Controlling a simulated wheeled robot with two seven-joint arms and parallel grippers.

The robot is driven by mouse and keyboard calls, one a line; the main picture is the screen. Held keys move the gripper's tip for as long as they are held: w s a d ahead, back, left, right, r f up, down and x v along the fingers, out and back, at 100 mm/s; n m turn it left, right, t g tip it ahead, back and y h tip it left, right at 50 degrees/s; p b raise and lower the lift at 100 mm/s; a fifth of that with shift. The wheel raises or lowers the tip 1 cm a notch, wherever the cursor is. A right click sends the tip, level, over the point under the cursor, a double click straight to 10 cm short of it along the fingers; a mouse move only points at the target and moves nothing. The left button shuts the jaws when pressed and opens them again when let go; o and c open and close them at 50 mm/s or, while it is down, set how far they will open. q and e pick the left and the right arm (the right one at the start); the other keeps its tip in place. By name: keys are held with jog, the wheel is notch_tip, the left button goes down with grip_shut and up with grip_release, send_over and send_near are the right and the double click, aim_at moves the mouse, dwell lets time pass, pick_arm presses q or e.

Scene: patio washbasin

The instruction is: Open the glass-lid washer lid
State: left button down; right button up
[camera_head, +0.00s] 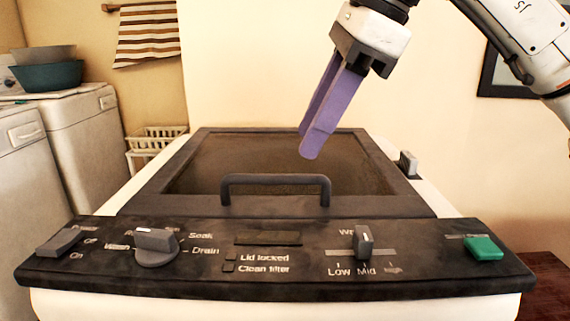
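The washer (480,266) stands in front of me with its lid (385,205) lying shut on top. The lid is a dark frame around a brownish glass pane (240,160). A dark bar handle (275,180) arches up from the lid's near edge. My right gripper (308,145), with two purple fingers, hangs over the lid, above and to the right of the handle and apart from it. Its fingers point down and overlap in this view, so the gap between them is hidden. No object shows in them. My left gripper is out of view.
The front panel holds a left knob (156,246), a slider (363,242), a green button (484,248) and a grey switch (60,242). White machines (75,130) with bowls (47,75) stand at left. A towel (147,35) hangs behind. Space above the lid's left half is clear.

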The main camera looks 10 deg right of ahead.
aim_at(287, 176)
jog(key=b+x, duration=0.1)
jog(key=x, duration=0.5)
jog(key=shift+w+a+f, duration=0.1)
jog(key=shift+a+f, duration=0.1)
jog(key=shift+f, duration=0.05)
jog(key=shift+c, duration=0.3)
grip_shut()
